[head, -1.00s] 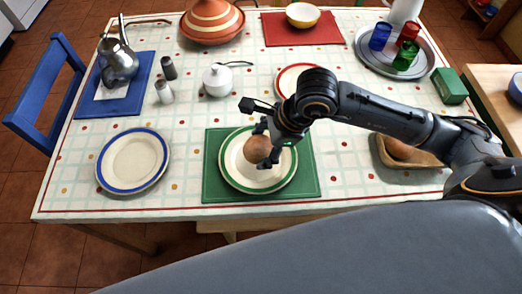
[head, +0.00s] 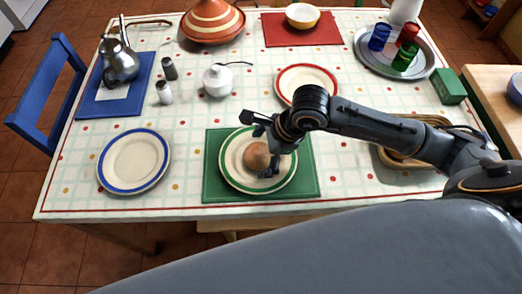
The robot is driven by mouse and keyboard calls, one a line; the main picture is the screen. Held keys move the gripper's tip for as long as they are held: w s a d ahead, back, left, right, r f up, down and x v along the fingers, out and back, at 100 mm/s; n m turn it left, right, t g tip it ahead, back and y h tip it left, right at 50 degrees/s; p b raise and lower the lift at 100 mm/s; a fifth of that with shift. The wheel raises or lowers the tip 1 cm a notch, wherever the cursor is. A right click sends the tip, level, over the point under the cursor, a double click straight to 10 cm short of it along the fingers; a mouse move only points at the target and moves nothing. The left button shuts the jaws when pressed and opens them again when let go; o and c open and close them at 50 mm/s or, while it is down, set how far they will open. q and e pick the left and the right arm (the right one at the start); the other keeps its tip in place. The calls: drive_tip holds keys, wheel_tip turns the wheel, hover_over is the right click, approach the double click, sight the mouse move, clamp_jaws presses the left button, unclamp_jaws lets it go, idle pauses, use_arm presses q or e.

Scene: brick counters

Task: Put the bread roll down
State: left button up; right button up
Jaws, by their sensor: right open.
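The round brown bread roll (head: 257,156) sits on the green-rimmed plate (head: 236,177), which lies on the green placemat (head: 213,184) at the front middle of the table. My right gripper (head: 266,160) is open, low over the plate, with its fingers just right of and close to the roll. Whether a finger still touches the roll I cannot tell. My left gripper is not in view.
A blue-rimmed plate (head: 134,160) lies to the left, a red-rimmed plate (head: 306,82) behind my arm. A white sugar bowl (head: 218,81), salt and pepper shakers (head: 164,93) and a metal teapot (head: 120,66) stand further back. A bread basket (head: 392,160) is partly hidden by my arm.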

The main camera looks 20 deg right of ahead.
drive_tip(key=v, duration=1.2)
drive_tip(key=shift+b, duration=0.45)
